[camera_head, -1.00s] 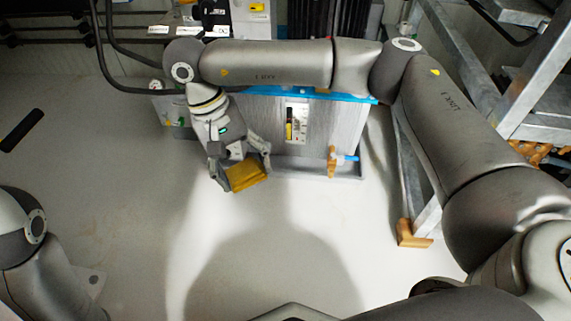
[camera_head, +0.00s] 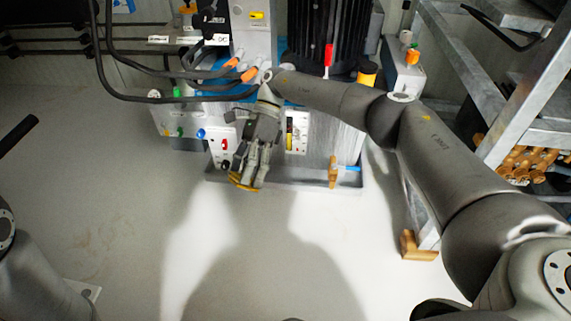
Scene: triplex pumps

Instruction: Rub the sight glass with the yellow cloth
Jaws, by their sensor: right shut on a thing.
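The sight glass (camera_head: 290,135) is a narrow upright gauge with a yellow and dark strip in a white plate, on the front of the grey metal tank (camera_head: 325,140). My right gripper (camera_head: 245,178) is in front of the tank, to the left of the sight glass and lower, pointing down. It is shut on the yellow cloth (camera_head: 240,183); only a small strip of the cloth shows below the fingers. The cloth appears apart from the sight glass. My left gripper is out of view; only part of my left arm shows at the left edge.
A brass valve with a blue handle (camera_head: 333,171) sticks out at the tank's lower right. A drip tray (camera_head: 300,178) runs along its foot. Black hoses (camera_head: 165,98) hang at upper left. A metal rack (camera_head: 520,110) stands right. The floor in front is clear.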

